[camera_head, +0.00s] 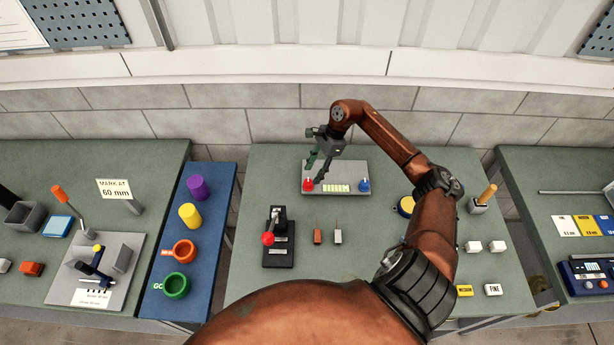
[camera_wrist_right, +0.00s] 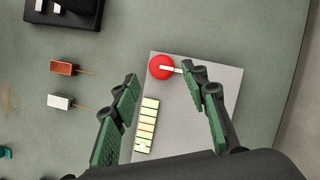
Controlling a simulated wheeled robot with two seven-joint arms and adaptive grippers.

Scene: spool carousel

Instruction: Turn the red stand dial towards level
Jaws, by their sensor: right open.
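The red stand dial (camera_head: 308,185) sits at the left end of a grey plate (camera_head: 345,170) on the middle table. In the right wrist view the red dial (camera_wrist_right: 161,68) shows a white pointer directed to the right. My right gripper (camera_head: 316,172) is above that plate, by the red dial. Its two green-padded fingers are apart, with nothing held between them (camera_wrist_right: 164,86). One fingertip overlaps the pointer's end; I cannot tell whether they touch. A pale yellow segmented level strip (camera_head: 336,188) lies beside the dial. My left gripper is not in view.
A blue dial (camera_head: 364,186) sits at the plate's right end. A black device with a red knob (camera_head: 268,239) stands at the front left. A small orange block (camera_head: 317,236) and a white one (camera_head: 338,236) lie in front of the plate.

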